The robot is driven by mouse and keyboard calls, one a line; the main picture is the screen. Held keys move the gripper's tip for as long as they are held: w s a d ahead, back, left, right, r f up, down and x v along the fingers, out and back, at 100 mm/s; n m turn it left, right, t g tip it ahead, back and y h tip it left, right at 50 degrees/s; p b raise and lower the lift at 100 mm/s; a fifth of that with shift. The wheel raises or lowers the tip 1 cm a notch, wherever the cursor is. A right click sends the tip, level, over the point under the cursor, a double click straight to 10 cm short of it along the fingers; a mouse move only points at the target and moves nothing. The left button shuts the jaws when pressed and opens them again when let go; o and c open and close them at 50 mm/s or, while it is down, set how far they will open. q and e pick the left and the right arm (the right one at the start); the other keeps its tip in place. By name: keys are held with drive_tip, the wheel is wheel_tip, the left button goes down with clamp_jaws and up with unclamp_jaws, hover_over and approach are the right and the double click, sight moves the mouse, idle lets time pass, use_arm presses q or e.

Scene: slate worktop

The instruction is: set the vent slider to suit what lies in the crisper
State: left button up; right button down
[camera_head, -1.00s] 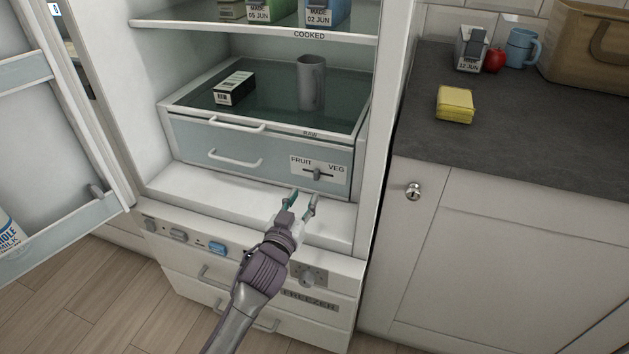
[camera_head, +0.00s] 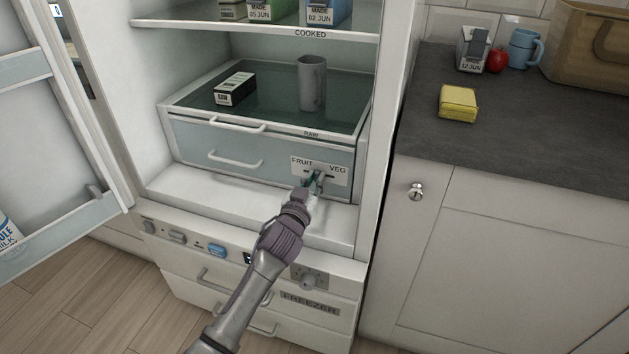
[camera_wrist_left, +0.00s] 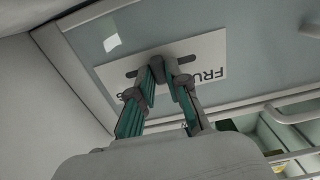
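The vent slider (camera_wrist_left: 171,64) sits near the middle of its slot on the white label (camera_head: 339,169) reading FRUIT at left and VEG at right. The label is on the shut crisper drawer's pale blue front (camera_head: 200,146); what lies in the crisper is hidden in the head view. My left gripper (camera_head: 315,177) is at the slider, its fingertips closed in around the small knob. My right gripper is not in view.
The fridge door (camera_head: 75,215) is open at left. Below are control knobs (camera_head: 217,250) and freezer drawers.

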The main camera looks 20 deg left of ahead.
sight(333, 175)
use_arm(q)
clamp_jaws()
drive_tip(key=shift+d, duration=0.1)
drive_tip(key=d, duration=0.3)
drive_tip(key=shift+s+d, duration=0.1)
drive_tip(key=shift+d, duration=0.05)
drive_tip(key=o, duration=0.6)
unclamp_jaws()
drive_tip(key=shift+s, duration=0.1)
